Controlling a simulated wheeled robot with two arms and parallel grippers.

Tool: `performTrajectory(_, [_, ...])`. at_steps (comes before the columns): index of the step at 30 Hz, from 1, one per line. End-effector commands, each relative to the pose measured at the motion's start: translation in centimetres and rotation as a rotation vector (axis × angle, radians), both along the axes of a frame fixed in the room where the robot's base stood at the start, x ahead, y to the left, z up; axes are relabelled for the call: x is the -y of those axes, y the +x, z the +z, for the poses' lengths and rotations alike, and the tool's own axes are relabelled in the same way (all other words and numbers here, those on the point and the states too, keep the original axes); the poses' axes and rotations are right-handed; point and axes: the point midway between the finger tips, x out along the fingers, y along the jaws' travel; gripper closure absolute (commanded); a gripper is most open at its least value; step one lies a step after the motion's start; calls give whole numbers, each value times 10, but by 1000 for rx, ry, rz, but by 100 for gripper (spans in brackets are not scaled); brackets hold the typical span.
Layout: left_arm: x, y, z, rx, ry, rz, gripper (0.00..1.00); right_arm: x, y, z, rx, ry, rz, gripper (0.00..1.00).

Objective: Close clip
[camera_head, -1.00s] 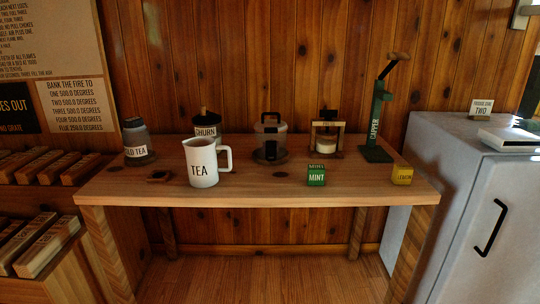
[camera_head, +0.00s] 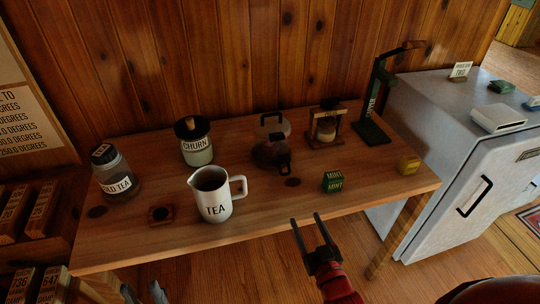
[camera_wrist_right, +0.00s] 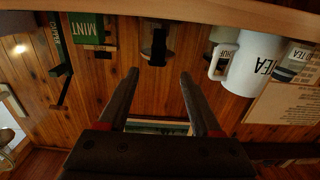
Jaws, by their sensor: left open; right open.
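No part that I can name for certain as the clip shows. A clear glass vessel with a black handle and dark base (camera_head: 271,148) stands at the middle of the wooden table; whether it bears a clip I cannot tell. A glass jar labelled "OLD TEA" (camera_head: 120,180) stands at the table's left end. My right gripper (camera_head: 306,218) is open and empty at the table's front edge, below the green mint tin; its spread fingers also show in the right wrist view (camera_wrist_right: 158,78). My left gripper (camera_head: 143,290) is open at the bottom left, mostly cut off by the frame.
A fridge (camera_head: 440,150) stands right. The table's front strip is mostly clear.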

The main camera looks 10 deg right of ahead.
Motion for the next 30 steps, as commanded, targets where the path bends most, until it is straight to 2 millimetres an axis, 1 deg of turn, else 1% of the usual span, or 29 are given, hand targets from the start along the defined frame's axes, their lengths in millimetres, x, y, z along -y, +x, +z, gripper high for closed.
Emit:
performTrajectory(4, [0, 0, -6, -1, 0, 0, 56, -1, 12, -2, -1, -1, 2, 34])
performTrajectory(7, [0, 0, -11, -1, 0, 0, 56, -3, 29, -3, 1, 2, 5, 34])
performTrajectory(9, [0, 0, -8, -1, 0, 0, 56, -3, 43, 1, 3, 0, 4, 34])
performTrajectory(20, [0, 0, 1, 0, 0, 0, 56, -6, 121, 3, 3, 0, 3, 34])
performTrajectory(21, [0, 0, 2, 0, 0, 0, 56, -5, 128, 1, -1, 0, 2, 34])
performTrajectory(24, [0, 0, 5, 0, 0, 0, 56, -6, 146, 2, 2, 0, 2, 34])
performTrajectory(27, [0, 0, 6, -1, 0, 0, 56, -6, 159, -1, -3, 0, 2, 34])
performTrajectory(30, [0, 0, 7, 0, 0, 0, 56, -7, 168, 1, 2, 0, 1, 34])
